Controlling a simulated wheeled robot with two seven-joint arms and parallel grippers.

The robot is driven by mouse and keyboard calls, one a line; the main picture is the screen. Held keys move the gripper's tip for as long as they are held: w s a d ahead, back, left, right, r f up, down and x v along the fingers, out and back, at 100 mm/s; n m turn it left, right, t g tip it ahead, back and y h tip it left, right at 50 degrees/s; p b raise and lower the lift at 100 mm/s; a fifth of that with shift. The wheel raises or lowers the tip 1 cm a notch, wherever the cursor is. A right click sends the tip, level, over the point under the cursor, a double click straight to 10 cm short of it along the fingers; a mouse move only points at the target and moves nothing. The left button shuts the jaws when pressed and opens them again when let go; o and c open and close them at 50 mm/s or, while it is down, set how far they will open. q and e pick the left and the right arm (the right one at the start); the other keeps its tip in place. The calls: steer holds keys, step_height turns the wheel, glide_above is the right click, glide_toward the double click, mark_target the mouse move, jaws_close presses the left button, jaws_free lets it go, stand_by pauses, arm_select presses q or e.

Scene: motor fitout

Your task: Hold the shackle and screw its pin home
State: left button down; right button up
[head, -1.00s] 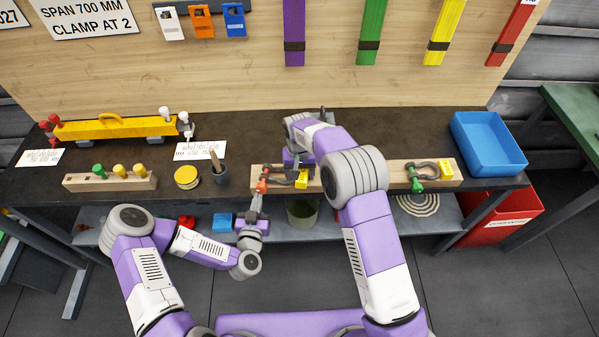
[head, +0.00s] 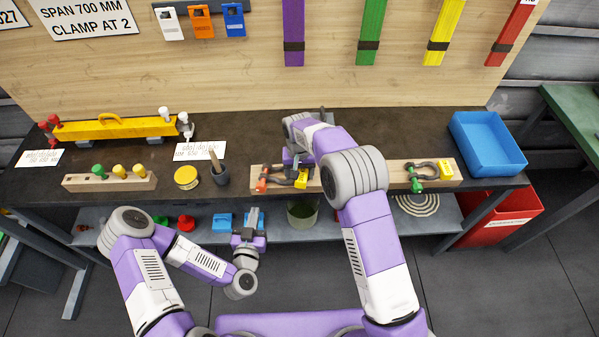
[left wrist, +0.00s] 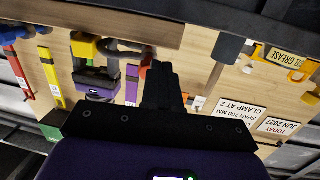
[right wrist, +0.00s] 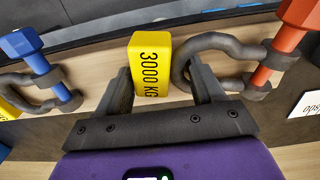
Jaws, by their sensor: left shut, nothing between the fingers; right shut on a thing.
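The shackle (right wrist: 220,42) with the orange pin (right wrist: 285,42) lies on a wooden block (head: 390,181) at the bench's front edge. It has a yellow "3000 KG" block (right wrist: 151,62). The orange pin head also shows in the head view (head: 262,184). My right gripper (right wrist: 165,85) is shut on this shackle, its fingers either side of the bow and yellow block; the exact contact is unclear. My left gripper (head: 253,214) is shut and empty, in front of and below the orange pin head, apart from it. Its closed fingers show in the left wrist view (left wrist: 163,80). How deep the pin sits is unclear.
A green-pin shackle (head: 417,176) and a blue-pin shackle (right wrist: 40,75) share the wooden block. A dark cup (head: 220,175), yellow tin (head: 187,177) and peg block (head: 110,182) stand to the left. A blue tray (head: 488,142) stands at the right. A lower shelf (head: 350,230) runs beneath.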

arm_select(q)
steer(key=shift+s+a, duration=0.1)
steer(key=shift+s, duration=0.55)
steer(key=w+d+h, duration=0.1)
steer(key=w+d, duration=0.2)
steer(key=w, duration=0.3)
steer(key=shift+r+m+g, duration=0.3)
steer(key=shift+m+g, duration=0.1)
steer(key=shift+w+r, duration=0.2)
steer(key=shift+r, duration=0.05)
stand_by(0.3)
steer(key=shift+a, duration=0.2)
